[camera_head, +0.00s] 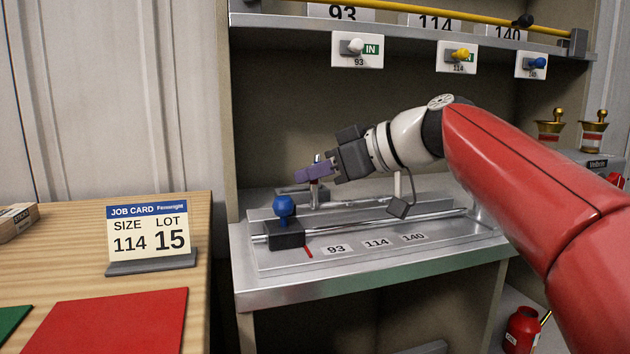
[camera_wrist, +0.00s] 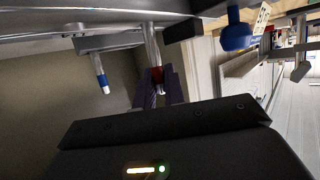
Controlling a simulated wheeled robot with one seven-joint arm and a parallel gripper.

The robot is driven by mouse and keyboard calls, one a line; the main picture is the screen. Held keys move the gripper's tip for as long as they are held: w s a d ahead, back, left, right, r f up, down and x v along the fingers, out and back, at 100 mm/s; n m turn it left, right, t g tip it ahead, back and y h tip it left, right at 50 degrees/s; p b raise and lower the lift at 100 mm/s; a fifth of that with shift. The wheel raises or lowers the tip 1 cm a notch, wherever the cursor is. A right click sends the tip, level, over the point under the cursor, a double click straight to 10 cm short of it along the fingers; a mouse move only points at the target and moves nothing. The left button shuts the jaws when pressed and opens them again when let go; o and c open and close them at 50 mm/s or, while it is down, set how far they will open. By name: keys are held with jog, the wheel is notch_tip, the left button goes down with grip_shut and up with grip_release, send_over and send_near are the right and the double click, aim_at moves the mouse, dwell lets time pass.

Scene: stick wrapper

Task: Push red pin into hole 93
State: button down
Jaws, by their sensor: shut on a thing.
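My gripper (camera_head: 316,173) has purple fingers and is low over the metal fixture. In the wrist view the fingers (camera_wrist: 160,92) are shut around a pin with a red band (camera_wrist: 156,75). Its silver shaft (camera_wrist: 151,45) runs from the fingers to the fixture. In the head view a silver shaft (camera_head: 314,193) shows upright below the fingers, and its red band is hidden. I cannot tell how deep the pin sits, and no hole is visible. The label 93 (camera_head: 336,249) is on the fixture's front plate, left of labels 114 and 140.
A blue ball knob (camera_head: 284,206) on a dark slider block (camera_head: 286,234) stands left in front of my gripper. A blue-banded pin (camera_wrist: 101,78) is beside the held pin. A job card (camera_head: 150,232) reads size 114, lot 15. Knobs with number tags hang from the shelf above.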

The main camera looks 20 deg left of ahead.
jog(key=shift+f, duration=0.2)
jog(key=shift+f, duration=0.15)
jog(key=c, duration=1.5)
grip_release()
jog(key=shift+r, duration=0.25)
jog(key=v, duration=1.2)
jog(key=shift+d+f, duration=0.1)
